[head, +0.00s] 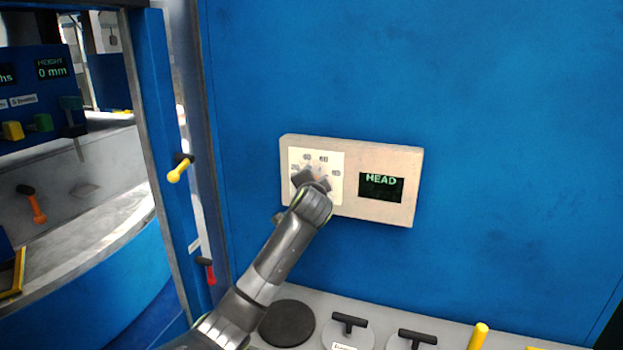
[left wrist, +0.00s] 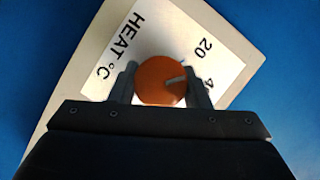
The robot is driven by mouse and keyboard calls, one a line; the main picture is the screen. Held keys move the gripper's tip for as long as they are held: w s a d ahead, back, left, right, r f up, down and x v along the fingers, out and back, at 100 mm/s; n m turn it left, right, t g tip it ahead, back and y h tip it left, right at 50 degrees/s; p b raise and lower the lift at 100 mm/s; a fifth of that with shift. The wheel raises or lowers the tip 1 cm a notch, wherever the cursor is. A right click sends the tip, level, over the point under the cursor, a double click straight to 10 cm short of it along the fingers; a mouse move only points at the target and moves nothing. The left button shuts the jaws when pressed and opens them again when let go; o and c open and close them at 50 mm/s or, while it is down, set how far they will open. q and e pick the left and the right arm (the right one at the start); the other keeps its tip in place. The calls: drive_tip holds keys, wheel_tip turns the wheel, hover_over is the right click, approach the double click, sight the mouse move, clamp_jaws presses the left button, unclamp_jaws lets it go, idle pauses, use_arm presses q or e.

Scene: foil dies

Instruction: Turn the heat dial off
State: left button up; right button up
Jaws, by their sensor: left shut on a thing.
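The heat dial (left wrist: 160,80) is a round orange knob with a pale pointer mark, on a white scale plate (left wrist: 189,32) lettered "HEAT °C" with "20" in the left wrist view. My left gripper (left wrist: 165,82) is shut on the dial, one finger on each side. In the head view my left gripper (head: 312,181) is at the scale plate (head: 333,157) and hides most of the dial. My right gripper is not in view.
The box sits on a blue wall panel (head: 500,100). Below is a grey ledge with a black disc (head: 287,323), black T-handles (head: 350,321) and a yellow post (head: 479,336). A blue frame post with a yellow lever (head: 179,171) and a red lever (head: 208,271) stands at left.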

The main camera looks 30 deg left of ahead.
use_arm(q)
drive_tip(key=shift+n+h+p, duration=0.6)
drive_tip(key=shift+n, duration=0.4)
drive_tip(key=shift+f, duration=0.1)
drive_tip(key=o, duration=1)
drive_tip(key=shift+s+d+r, duration=0.2)
drive_tip(key=shift+s, duration=0.25)
drive_tip(key=b+v, duration=0.6)
drive_tip(key=v, duration=1)
drive_tip(key=shift+r, duration=0.25)
drive_tip(key=shift+s, duration=0.1)
